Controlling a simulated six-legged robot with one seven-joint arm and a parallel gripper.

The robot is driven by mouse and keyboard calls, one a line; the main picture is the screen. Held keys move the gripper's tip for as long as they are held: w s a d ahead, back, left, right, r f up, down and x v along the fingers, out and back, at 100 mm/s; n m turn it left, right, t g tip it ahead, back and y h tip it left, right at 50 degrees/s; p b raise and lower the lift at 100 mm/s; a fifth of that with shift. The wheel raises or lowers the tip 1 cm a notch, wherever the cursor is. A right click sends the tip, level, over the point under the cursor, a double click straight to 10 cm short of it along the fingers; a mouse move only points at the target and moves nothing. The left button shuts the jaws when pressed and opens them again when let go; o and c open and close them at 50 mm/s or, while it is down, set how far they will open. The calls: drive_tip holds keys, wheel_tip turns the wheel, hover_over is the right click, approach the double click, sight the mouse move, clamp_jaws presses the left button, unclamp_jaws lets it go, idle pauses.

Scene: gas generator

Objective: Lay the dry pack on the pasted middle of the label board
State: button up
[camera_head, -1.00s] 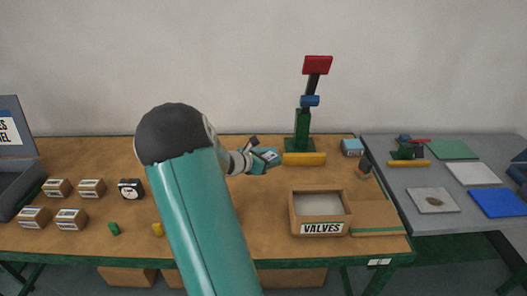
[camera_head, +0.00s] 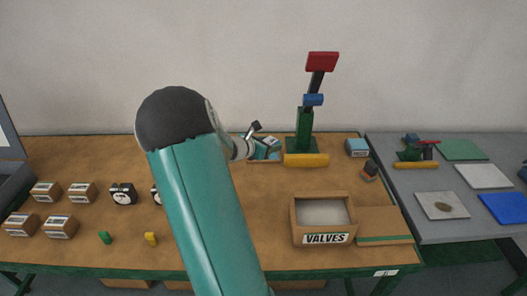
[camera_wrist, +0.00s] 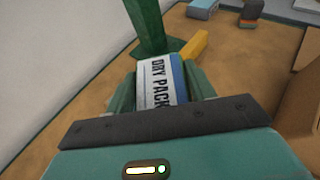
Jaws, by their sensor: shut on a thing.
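The dry pack (camera_wrist: 158,84), white with a blue side and black lettering, sits between the fingers of my gripper (camera_wrist: 161,78) in the wrist view. The gripper is shut on it. In the head view my gripper (camera_head: 266,147) is at the back middle of the brown bench, left of the green stand, well away from the label board. The patch is uncovered.
A green stand (camera_head: 304,125) with a red top and a yellow bar (camera_head: 306,160) stand right of my gripper. The VALVES box (camera_head: 323,238) is at front right. Green (camera_head: 464,149), white (camera_head: 484,176) and blue (camera_head: 503,208) sheets surround the patched board.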

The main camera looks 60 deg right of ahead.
drive_tip(key=w+d+f, duration=0.2)
drive_tip(key=d+f, duration=0.1)
drive_tip(key=w+d+f, duration=0.2)
drive_tip(key=d+f, duration=0.1)
drive_tip(key=d, duration=0.1)
drive_tip(key=w+d+f, duration=0.2)
drive_tip(key=d+f, duration=0.1)
drive_tip(key=d, duration=0.1)
drive_tip(key=shift+w, duration=0.4)
drive_tip(key=shift+w+d+f, duration=0.2)
drive_tip(key=shift+d+f, duration=0.2)
drive_tip(key=shift+f, duration=0.1)
drive_tip(key=shift+w+f, duration=0.1)
drive_tip(key=shift+f, duration=1.45)
drive_tip(key=shift+f, duration=0.15)
drive_tip(key=o, duration=1)
